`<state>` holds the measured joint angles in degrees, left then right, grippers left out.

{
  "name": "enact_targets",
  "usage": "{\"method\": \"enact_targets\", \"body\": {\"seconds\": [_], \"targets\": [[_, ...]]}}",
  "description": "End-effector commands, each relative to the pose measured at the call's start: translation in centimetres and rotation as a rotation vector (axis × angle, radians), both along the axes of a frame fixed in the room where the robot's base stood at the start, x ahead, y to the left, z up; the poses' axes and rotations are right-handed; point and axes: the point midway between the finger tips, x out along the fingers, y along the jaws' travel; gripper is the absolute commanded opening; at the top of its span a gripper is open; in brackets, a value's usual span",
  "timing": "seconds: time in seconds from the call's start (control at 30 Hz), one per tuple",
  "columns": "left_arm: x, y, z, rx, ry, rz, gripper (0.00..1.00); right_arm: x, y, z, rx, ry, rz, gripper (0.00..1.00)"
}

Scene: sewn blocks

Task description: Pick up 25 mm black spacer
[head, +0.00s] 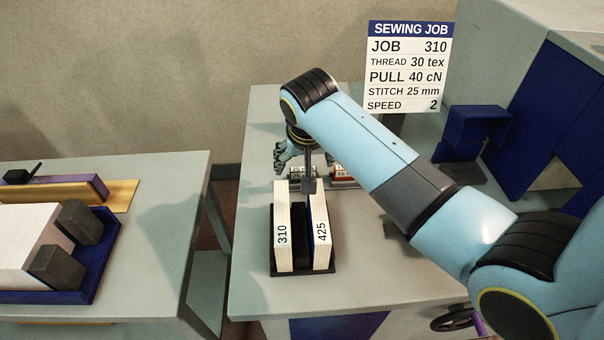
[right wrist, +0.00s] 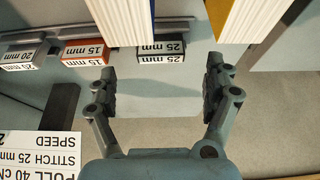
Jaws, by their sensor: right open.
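The 25 mm black spacer (right wrist: 160,47) has a white label reading 25 mm, upside down in the right wrist view. It lies beyond my right gripper (right wrist: 161,85), roughly midway between the two spread fingers. The fingers are open and empty, and no contact with the spacer shows. In the head view my right gripper (head: 295,168) hangs at the spacer row, behind the two white blocks, and partly hides the spacer there. My left gripper is not in view.
A red 15 mm spacer (right wrist: 87,54) and a grey 20 mm spacer (right wrist: 24,56) stand in the same row. A job sign (head: 409,66) stands behind.

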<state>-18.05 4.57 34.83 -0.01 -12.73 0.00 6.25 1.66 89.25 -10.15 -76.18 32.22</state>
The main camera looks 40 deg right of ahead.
Motion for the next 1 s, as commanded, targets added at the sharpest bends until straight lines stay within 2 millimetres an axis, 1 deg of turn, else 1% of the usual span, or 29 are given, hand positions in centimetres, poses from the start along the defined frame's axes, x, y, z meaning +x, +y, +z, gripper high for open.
{"method": "enact_targets", "body": {"seconds": [0.1, 0.23, 0.33, 0.53, 0.57, 0.77, 1.0], "targets": [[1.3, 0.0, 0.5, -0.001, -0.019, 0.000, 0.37, 0.8, -0.2, -1.5, 0.000, 0.004, -0.001, 0.85], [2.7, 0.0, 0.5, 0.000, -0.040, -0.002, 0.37, 1.3, -0.5, -3.2, 0.000, 0.002, 0.001, 0.85], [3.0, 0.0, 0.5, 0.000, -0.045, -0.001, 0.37, 1.5, -0.6, -3.7, 0.000, 0.001, 0.001, 0.85], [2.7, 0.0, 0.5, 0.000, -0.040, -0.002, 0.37, 1.5, -0.6, -3.8, 0.000, 0.001, 0.001, 0.85], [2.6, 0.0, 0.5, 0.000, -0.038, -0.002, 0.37, 1.5, -0.6, -3.8, 0.000, 0.001, 0.001, 0.82], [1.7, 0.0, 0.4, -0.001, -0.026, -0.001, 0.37, 1.5, -0.6, -3.8, 0.000, 0.001, 0.001, 0.56], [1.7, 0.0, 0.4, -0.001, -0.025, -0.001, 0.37, 1.5, -0.6, -3.8, -0.001, 0.002, 0.001, 0.24]]}}
